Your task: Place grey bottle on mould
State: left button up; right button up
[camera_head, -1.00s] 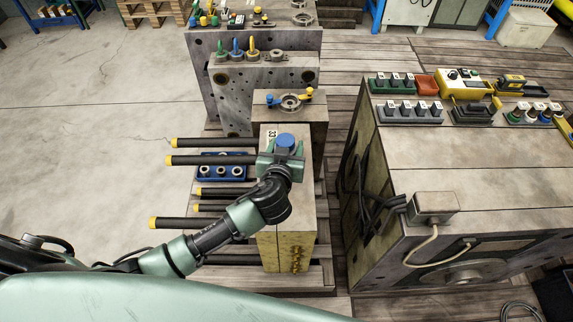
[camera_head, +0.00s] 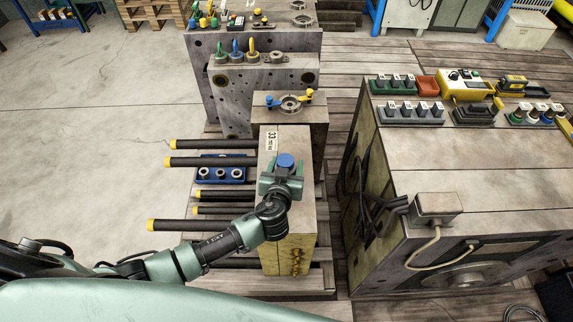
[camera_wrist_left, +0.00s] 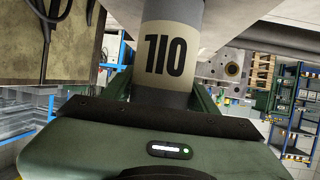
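The grey bottle (camera_wrist_left: 170,55), with a cream band printed 110, stands between the jaws of my left gripper in the left wrist view. In the head view its round blue top (camera_head: 285,160) shows from above, held in my left gripper (camera_head: 284,170). The gripper is shut on it. Bottle and gripper are over the top face of the narrow mould (camera_head: 298,150), which has a small label at its far left corner. The bottle's base is hidden, so I cannot tell whether it touches the mould. My right gripper is not in view.
Black rods with yellow ends (camera_head: 215,144) stick out left of the mould, near a blue tray of rings (camera_head: 222,175). Behind is a block with a ring and yellow-blue handles (camera_head: 290,103). A large block (camera_head: 500,190) with a connector box (camera_head: 436,208) stands right.

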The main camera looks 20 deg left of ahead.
pick_arm(q)
jog(key=shift+o, duration=0.8)
jog(key=shift+r, duration=0.2)
jog(key=v, duration=1.2)
jog(key=shift+f, duration=0.1)
